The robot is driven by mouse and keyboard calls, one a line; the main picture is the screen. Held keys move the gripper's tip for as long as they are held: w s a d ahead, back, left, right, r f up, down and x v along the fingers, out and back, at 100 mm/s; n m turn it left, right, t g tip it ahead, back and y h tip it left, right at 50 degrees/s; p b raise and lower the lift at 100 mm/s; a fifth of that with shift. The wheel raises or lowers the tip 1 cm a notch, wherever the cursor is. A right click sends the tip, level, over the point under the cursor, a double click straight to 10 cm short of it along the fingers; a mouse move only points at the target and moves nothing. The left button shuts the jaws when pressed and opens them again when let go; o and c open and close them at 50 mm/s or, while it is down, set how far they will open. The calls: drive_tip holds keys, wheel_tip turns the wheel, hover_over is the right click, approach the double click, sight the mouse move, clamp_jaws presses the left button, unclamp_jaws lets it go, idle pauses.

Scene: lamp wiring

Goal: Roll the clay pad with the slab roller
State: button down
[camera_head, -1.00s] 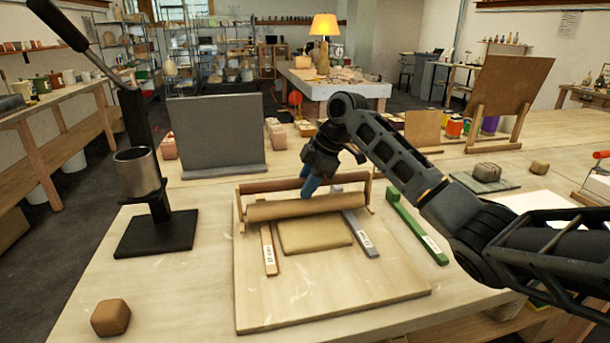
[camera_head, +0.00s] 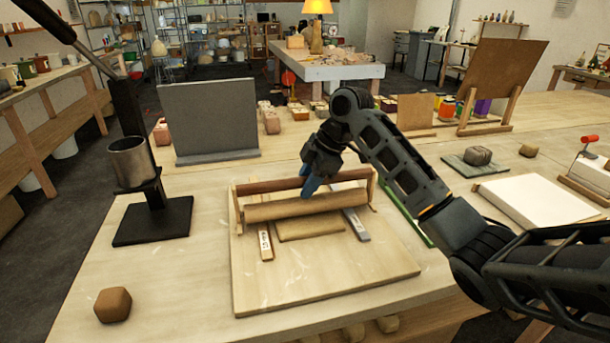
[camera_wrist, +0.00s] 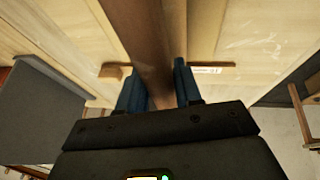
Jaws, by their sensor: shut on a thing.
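The slab roller has a pale wooden cylinder (camera_head: 300,207) and a darker brown handle bar (camera_head: 265,187) behind it, joined by wooden end pieces. My gripper (camera_head: 309,187) is shut on the bar near its middle. In the wrist view, the bar (camera_wrist: 150,40) runs between the blue fingers of my gripper (camera_wrist: 158,80). The tan clay pad (camera_head: 311,228) lies flat on the wooden board (camera_head: 320,272). The roller covers its far part; the near part shows. A labelled wooden strip (camera_head: 264,242) lies left of the pad and a grey strip (camera_head: 356,224) right of it.
A green strip (camera_head: 420,232) lies right of the board, partly behind my arm. A metal cup on a black stand (camera_head: 132,162) and a brown lump (camera_head: 112,304) are at left. A grey upright panel (camera_head: 210,118) stands behind. The near board is clear.

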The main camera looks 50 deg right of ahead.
drive_tip(key=shift+s+a+f, duration=0.15)
drive_tip(key=shift+s+a, duration=0.4)
drive_tip(key=shift+s, duration=0.25)
drive_tip(key=shift+s+a+p, duration=0.65)
drive_tip(key=shift+s+a, duration=0.4)
drive_tip(key=shift+s, duration=0.3)
drive_tip(key=shift+w+d+f+b, duration=0.1)
drive_tip(key=shift+w+d+b, duration=0.2)
drive_tip(key=shift+w+d, duration=0.65)
drive_tip(key=shift+w+d+f+b, duration=0.1)
drive_tip(key=shift+w+d+b, duration=0.15)
drive_tip(key=shift+w+d, duration=0.75)
drive_tip(key=shift+w+d+b, duration=0.3)
drive_tip(key=shift+w+d, duration=0.2)
drive_tip(key=shift+w, duration=0.85)
drive_tip(key=shift+w+d+b, duration=0.35)
drive_tip(key=shift+w+d, duration=0.15)
drive_tip(key=shift+w, duration=0.35)
drive_tip(key=shift+w+d+b, duration=0.3)
drive_tip(key=shift+w+d, duration=0.25)
drive_tip(key=shift+w, duration=0.3)
drive_tip(key=shift+w+d+b, duration=0.35)
drive_tip(key=shift+w+d, duration=0.15)
drive_tip(key=shift+w, duration=0.35)
